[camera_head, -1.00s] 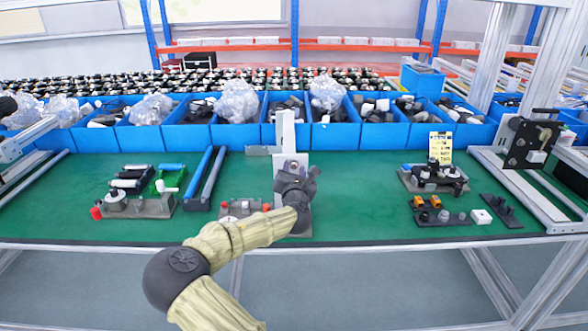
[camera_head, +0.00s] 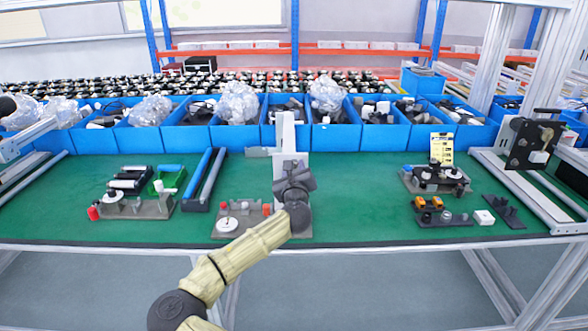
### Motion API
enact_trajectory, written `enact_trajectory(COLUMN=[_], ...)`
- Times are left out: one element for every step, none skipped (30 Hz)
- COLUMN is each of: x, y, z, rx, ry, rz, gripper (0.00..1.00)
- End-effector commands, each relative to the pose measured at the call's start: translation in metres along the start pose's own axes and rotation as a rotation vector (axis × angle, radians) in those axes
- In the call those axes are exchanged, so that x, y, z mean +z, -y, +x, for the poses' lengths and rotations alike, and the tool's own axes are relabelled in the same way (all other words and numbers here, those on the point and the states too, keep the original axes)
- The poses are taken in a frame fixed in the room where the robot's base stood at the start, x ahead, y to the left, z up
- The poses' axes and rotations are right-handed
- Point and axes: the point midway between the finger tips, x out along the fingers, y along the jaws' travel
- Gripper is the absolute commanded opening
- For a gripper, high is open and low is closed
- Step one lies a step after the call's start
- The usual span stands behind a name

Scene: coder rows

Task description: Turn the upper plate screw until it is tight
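A grey fixture (camera_head: 262,224) sits at the front middle of the green table, with a pale upright plate (camera_head: 287,135) rising from it. My gripper (camera_head: 291,167) is in front of the lower part of this plate, and my wrist covers much of the fixture's right side. The fingers are small and dark here, so I cannot tell whether they are open, shut or touching anything. No plate screw can be made out; the gripper may hide it. A white disc (camera_head: 227,224) and small red parts (camera_head: 223,206) show on the fixture's left side.
A fixture with a yellow label (camera_head: 441,149) and small parts (camera_head: 440,211) are on the right. Blue bins (camera_head: 333,137) line the back. Green table is clear on both sides of the gripper.

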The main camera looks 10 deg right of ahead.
Motion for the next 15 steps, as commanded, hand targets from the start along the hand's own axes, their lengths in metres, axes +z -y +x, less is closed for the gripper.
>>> enact_trajectory(x=[-0.0001,0.0,0.0,-0.0001,-0.0001,-0.0001,-0.0001,-0.0001,-0.0002,-0.0002,-0.0002,-0.0002,-0.0002,-0.0001,0.0], y=[0.0,0.0,0.0,0.0,0.0,0.0,0.0,0.0,0.0,0.0,0.0,0.0,0.0,0.0001,0.0002], z=[0.0001,0.0001,0.0001,0.0001,0.0001,0.0001,0.0001,0.0001,0.0001,0.0001,0.0001,0.0001,0.0001,0.0001,0.0001], rx=[0.0,0.0,0.0,0.0,0.0,0.0,0.0,0.0,0.0,0.0,0.0,0.0,0.0,0.0,0.0], ry=[0.0,0.0,0.0,0.0,0.0,0.0,0.0,0.0,0.0,0.0,0.0,0.0,0.0,0.0,0.0], rz=[0.0,0.0,0.0,0.001,0.001,0.001,0.001,0.001,0.001,0.002,0.002,0.002,0.005,0.014,0.04], gripper=[0.35,0.35,0.35,0.35,0.35,0.27,0.21,0.15,0.07,0.01,0.0,0.0,0.0,0.0,0.0])
